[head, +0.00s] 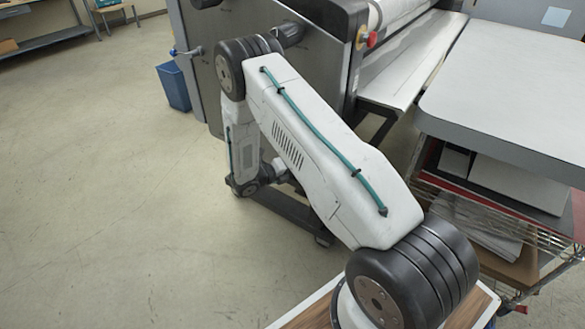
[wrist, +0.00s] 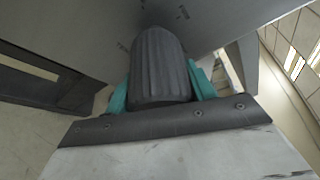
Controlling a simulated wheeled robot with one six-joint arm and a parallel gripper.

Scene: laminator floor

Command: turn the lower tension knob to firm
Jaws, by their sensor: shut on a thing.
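A dark grey ridged knob (wrist: 158,62) fills the middle of the wrist view, close to the grey side panel (wrist: 100,30) of the laminator. My gripper (wrist: 160,85) has its teal fingers on both sides of this knob and is shut on it. Small dark marks show on the panel around the knob, too small to read. In the head view my arm hangs down beside the laminator (head: 325,75); the gripped knob and my fingertips are hidden there. Another dark round knob (head: 290,34) shows higher on the side panel.
A blue bin (head: 173,87) stands on the floor by the laminator. A grey-topped table (head: 510,85) and a wire rack (head: 525,275) with boxes and paper stand at the right. A red button (head: 371,39) is on the machine's corner. The floor at left is clear.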

